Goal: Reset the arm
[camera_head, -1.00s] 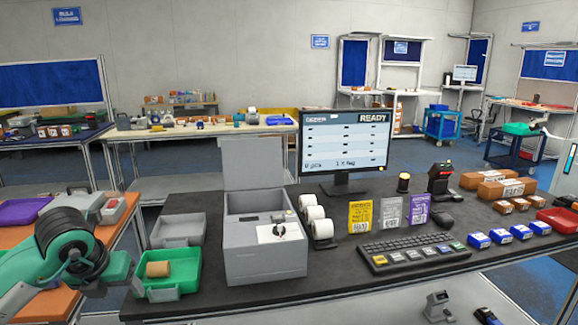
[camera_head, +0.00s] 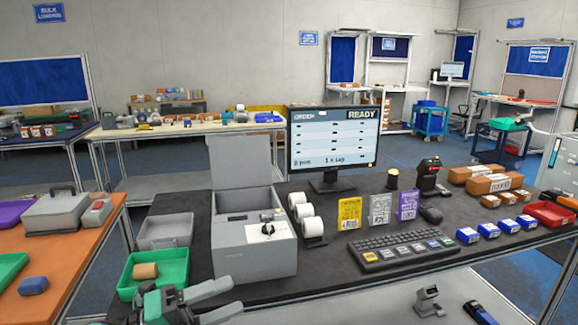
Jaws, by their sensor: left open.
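My left gripper (camera_head: 226,300) is at the bottom left, at the front edge of the dark desk (camera_head: 330,262). Its two light grey fingers are apart and point right, with nothing seen between them. It is in front of the grey box-shaped machine (camera_head: 255,250) and just below the green tray (camera_head: 178,262). A tan cylinder-like piece (camera_head: 145,271) lies in that tray. My right gripper is not in view.
A keyboard (camera_head: 408,247), upright cards (camera_head: 380,207), blue boxes (camera_head: 492,229), brown cartons (camera_head: 493,186) and a red tray (camera_head: 550,214) fill the right. An orange table (camera_head: 75,262) stands left.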

